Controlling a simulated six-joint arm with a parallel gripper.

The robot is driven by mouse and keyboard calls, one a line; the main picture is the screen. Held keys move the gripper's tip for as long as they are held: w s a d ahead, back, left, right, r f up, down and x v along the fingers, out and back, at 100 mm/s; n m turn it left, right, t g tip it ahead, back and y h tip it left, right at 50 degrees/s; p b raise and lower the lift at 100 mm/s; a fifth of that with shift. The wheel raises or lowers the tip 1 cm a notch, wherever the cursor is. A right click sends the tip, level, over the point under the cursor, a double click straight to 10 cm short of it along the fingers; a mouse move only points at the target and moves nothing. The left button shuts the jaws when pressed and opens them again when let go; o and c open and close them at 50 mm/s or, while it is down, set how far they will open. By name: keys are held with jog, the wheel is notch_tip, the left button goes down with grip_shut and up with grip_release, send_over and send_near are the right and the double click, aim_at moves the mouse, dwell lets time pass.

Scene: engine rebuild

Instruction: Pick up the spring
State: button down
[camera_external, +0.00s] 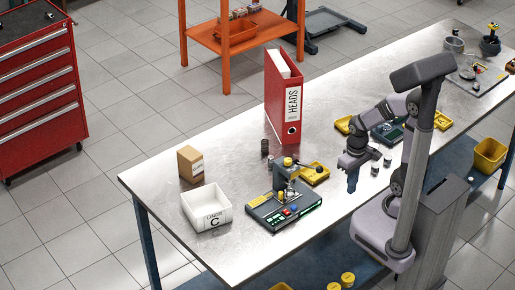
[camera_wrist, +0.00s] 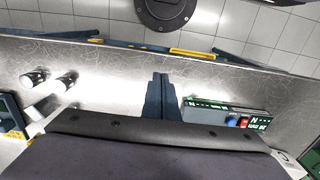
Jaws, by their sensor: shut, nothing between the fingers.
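My gripper (camera_external: 352,183) points down above the metal table, right of the small press station. In the wrist view its blue fingers (camera_wrist: 160,98) are together with nothing between them. I cannot clearly make out the spring. A small dark cylinder (camera_external: 265,147), possibly a coil, stands in front of the red binder, left of my gripper and well apart from it. Two small metallic cylinders (camera_external: 375,169) stand just right of my gripper; in the wrist view they are shiny cylinders (camera_wrist: 66,82) at the left.
The press station (camera_external: 262,221) with buttons stands left of my gripper, beside a yellow tray (camera_external: 314,175). A red binder (camera_external: 283,100) stands behind. A white bin (camera_external: 190,206) and a cardboard box (camera_external: 190,163) are at the left end. The table's front edge is close to my gripper.

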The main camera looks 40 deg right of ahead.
dwell(0.3)
jog(key=c, duration=1.4)
grip_release()
jog(key=shift+c, duration=0.2)
